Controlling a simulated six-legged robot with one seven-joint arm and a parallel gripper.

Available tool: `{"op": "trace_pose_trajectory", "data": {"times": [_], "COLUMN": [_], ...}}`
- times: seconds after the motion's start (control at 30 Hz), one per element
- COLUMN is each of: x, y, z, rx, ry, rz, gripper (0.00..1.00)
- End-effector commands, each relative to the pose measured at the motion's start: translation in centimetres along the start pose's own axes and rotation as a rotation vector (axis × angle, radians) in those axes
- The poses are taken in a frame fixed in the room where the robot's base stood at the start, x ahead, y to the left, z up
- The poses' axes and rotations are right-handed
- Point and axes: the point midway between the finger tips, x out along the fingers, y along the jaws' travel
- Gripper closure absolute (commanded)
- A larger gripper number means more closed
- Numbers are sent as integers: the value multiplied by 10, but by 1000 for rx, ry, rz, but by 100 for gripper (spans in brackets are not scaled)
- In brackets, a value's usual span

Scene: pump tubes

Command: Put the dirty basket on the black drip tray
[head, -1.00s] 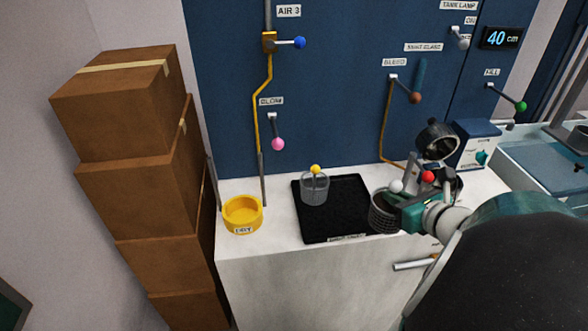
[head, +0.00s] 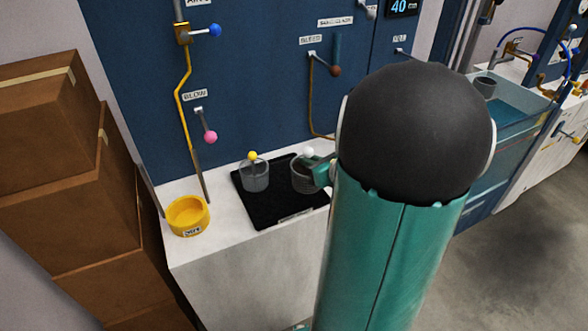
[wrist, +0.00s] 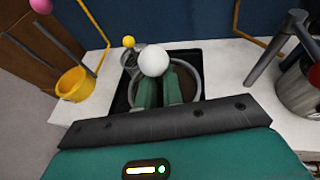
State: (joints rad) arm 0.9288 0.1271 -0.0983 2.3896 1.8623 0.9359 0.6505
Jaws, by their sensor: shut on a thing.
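The dirty basket (head: 302,180) is a dark mesh cup with brownish contents and a white ball knob. My gripper (head: 318,172) is shut on it from the right, at the knob's stem. In the wrist view the two green fingers (wrist: 159,88) close just below the white knob, and the round basket rim (wrist: 196,82) shows around them. The basket is over the right part of the black drip tray (head: 262,214). I cannot tell whether its bottom touches the tray. My arm hides part of the tray's right side.
A grey basket with a yellow knob (head: 255,180) stands on the tray's left part. A yellow bowl (head: 187,216) is left of the tray. A pink-knobbed lever (head: 209,136) hangs on the blue panel behind. Cardboard boxes (head: 75,190) are stacked at left. A metal vessel (wrist: 300,92) is at right.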

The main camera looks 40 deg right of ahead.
Motion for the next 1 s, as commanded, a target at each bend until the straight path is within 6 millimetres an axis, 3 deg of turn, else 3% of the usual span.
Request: {"op": "trace_pose_trajectory", "data": {"times": [0.2,0.47,0.67,1.0], "x": [35,54,62,64], "y": [-6,-9,-9,-9], "z": [-22,-33,-58,-61], "rx": [4,3,4,2], "ry": [2,1,1,-1], "rz": [-1,-2,-3,-4], "gripper": [100,100,100,100]}}
